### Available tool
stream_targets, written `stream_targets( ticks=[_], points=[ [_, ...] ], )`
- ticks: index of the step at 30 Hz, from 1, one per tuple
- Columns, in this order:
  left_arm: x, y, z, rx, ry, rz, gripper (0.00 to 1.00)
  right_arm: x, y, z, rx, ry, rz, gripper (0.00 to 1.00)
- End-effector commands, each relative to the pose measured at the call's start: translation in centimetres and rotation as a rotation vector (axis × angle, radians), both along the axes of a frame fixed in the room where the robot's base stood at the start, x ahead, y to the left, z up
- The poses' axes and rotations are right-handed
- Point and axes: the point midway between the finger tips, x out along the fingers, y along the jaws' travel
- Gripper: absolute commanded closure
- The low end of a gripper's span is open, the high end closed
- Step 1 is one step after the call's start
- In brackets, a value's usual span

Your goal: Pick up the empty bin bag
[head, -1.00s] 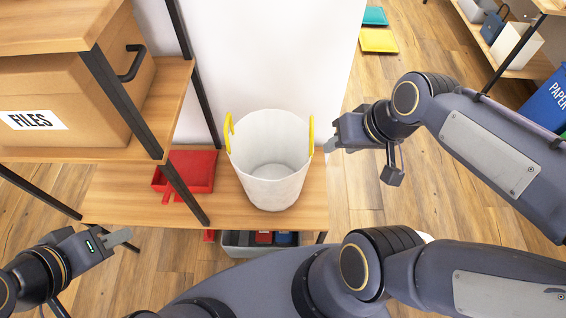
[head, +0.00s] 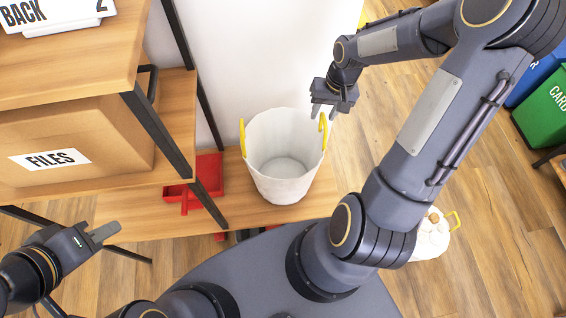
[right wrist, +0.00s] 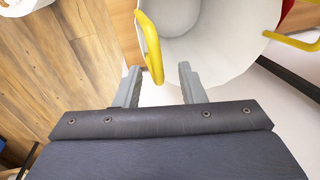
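The empty bin bag (head: 262,165) is white, open at the top, with two yellow handles, and stands upright on the low wooden shelf. Its inside looks bare. My right gripper (head: 328,112) is at its right handle (head: 323,131), above the rim. In the right wrist view the bag (right wrist: 195,35) is ahead, and its near yellow handle (right wrist: 150,48) reaches between the two spread fingers (right wrist: 157,85). The fingers are apart, not closed on it. My left gripper (head: 105,232) is at the lower left, away from the bag; whether its fingers are parted is unclear.
A red dustpan-like item (head: 207,180) lies left of the bag. A shelf rack with a FILES box (head: 70,150) stands at the left. A filled white bag with a yellow handle (head: 430,240) is on the floor at the right. A green bin (head: 550,115) stands beyond.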

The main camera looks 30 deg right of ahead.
Motion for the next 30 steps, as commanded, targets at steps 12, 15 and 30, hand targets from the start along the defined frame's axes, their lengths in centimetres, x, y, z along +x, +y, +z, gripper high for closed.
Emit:
stream_targets(
  ticks=[12, 15, 30],
  points=[
    [0.0, 0.0, 0.5, 0.000, 0.000, 0.000, 0.68, 0.0, 0.6, -3.4, 0.000, 0.000, 0.000, 0.64],
    [0.0, 0.0, 0.5, 0.000, 0.000, 0.000, 0.68, 0.0, 0.6, -3.4, -0.001, 0.000, 0.000, 0.64],
    [0.0, 0.0, 0.5, 0.000, 0.000, 0.000, 0.68, 0.1, 0.6, -3.4, 0.000, 0.000, 0.000, 1.00]
  ],
)
